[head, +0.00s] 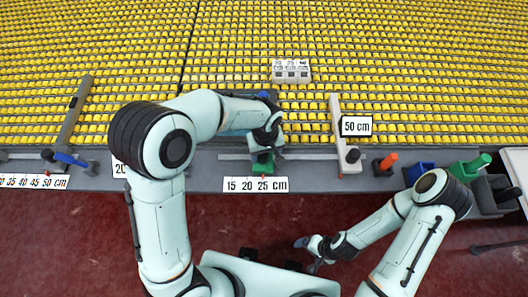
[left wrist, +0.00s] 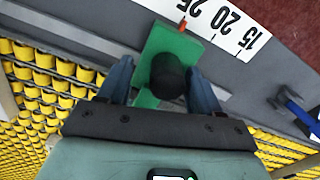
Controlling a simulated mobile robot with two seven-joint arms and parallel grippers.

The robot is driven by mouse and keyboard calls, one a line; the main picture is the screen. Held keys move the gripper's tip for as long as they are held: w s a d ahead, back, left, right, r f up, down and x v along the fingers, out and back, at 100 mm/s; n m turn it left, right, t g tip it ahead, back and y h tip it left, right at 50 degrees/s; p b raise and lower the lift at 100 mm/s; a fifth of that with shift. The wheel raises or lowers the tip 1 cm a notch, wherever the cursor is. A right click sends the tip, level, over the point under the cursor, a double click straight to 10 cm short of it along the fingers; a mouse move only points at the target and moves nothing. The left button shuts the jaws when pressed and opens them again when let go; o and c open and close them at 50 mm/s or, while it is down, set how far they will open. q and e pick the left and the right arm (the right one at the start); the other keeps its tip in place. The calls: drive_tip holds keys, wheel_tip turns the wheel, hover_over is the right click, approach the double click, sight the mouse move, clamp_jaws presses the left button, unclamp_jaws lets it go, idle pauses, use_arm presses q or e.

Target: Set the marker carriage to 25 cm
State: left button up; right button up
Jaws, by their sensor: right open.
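The green marker carriage (head: 262,168) sits on its rail at the front edge of the table, above a scale strip (head: 255,185) reading 15, 20, 25 cm. In the left wrist view the green carriage (left wrist: 180,45) has a dark round knob (left wrist: 167,76) and a small orange pointer (left wrist: 182,24) close to the 25 mark. My left gripper (head: 268,148) is over the carriage. In the left wrist view its two blue-grey fingers (left wrist: 160,88) stand on either side of the knob, with a visible gap on the left side. My right gripper (head: 308,250) is open and empty over the red floor.
A white stop bar (head: 338,125) with a 50 cm sign (head: 356,127) stands right of the carriage. A blue-handled clamp (head: 70,159) lies left.

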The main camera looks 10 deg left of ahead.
use_arm(q)
drive_tip(key=shift+a+r, duration=0.1)
drive_tip(key=shift+a, duration=0.05)
wheel_tip(320, 180, up, 13)
drive_tip(key=p, duration=0.1)
use_arm(e)
drive_tip(key=shift+w+r, duration=0.55)
drive_tip(key=shift+r, duration=0.15)
drive_tip(key=shift+s, duration=0.1)
